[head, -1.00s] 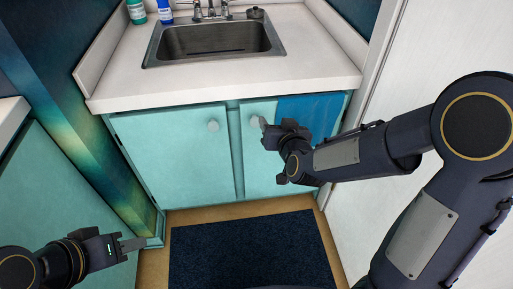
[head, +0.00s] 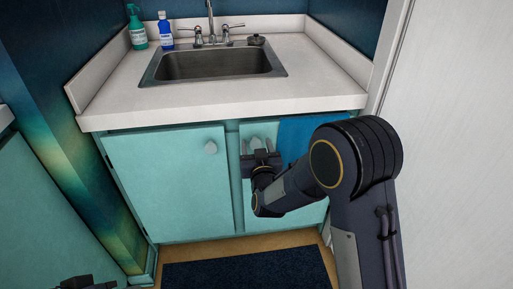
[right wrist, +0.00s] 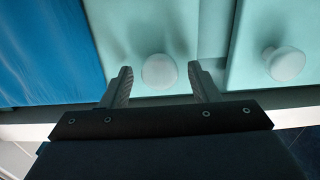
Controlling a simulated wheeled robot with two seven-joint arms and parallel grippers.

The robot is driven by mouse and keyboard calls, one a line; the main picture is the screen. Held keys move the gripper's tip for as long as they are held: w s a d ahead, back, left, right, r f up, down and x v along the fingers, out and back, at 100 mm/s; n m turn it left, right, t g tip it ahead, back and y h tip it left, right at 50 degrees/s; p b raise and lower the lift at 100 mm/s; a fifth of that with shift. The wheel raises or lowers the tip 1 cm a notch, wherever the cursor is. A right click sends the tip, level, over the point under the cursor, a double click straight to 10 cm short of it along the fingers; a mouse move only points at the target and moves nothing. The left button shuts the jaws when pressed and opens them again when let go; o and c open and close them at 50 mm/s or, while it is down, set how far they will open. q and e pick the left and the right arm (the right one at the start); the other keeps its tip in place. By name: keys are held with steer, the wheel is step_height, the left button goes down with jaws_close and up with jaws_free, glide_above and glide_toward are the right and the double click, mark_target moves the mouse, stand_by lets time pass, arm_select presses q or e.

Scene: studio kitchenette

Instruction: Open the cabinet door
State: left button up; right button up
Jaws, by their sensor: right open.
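The teal sink cabinet has a left door (head: 180,190) and a right door (head: 240,200), both shut. The left door's round pale knob (head: 211,147) is clear of my grippers. My right gripper (head: 262,149) is open in front of the right door's upper part. In the right wrist view, that door's round knob (right wrist: 159,71) shows between the tips of my open right gripper (right wrist: 160,82), with a gap on each side. My left gripper (head: 75,283) barely shows at the bottom left edge; its fingers cannot be made out.
A blue cloth (head: 302,137) hangs over the right door beside my right gripper. The counter (head: 120,103) with the sink (head: 215,65) overhangs the doors. A dark mat (head: 245,272) lies on the floor in front. A white wall (head: 455,150) stands close on the right.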

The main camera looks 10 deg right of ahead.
steer(key=shift+w, duration=0.1)
jaws_close()
stand_by(0.3)
